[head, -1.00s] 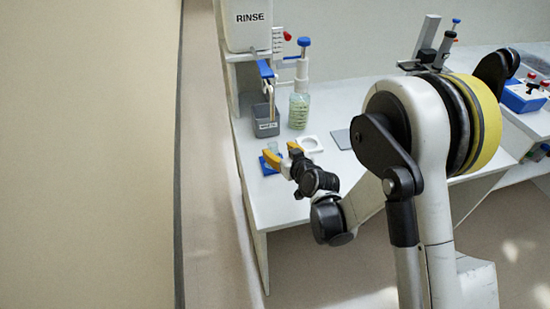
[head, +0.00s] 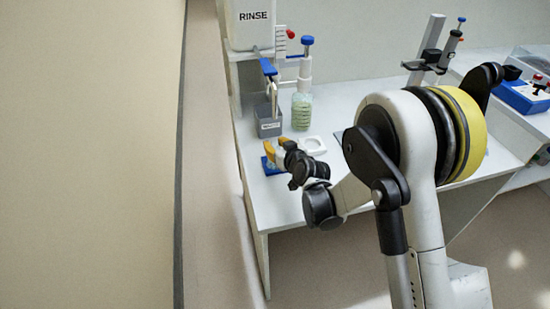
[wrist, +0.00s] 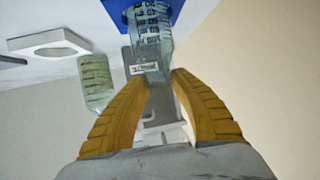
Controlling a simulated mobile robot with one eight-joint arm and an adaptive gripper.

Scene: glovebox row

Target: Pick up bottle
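A clear bottle (wrist: 152,38) with dark printed marks stands on a blue mat (wrist: 178,12) in the wrist view. The mat also shows in the head view (head: 268,168), where my gripper hides most of the bottle. My gripper (wrist: 164,76) has two yellow fingers, open and apart. Its tips lie on either side of the bottle's near end in the wrist view; I cannot tell whether they touch it. In the head view my gripper (head: 276,149) is just above the mat. A second, greenish bottle (head: 301,112) stands farther back under a blue-topped pump; it also shows in the wrist view (wrist: 95,82).
A grey labelled bin (head: 268,127) stands behind the mat, below a white RINSE container (head: 253,30). A white ring holder (head: 313,146) lies right of the mat. A stand (head: 430,50) is at the back right. The white bench (head: 262,212) is clear in front.

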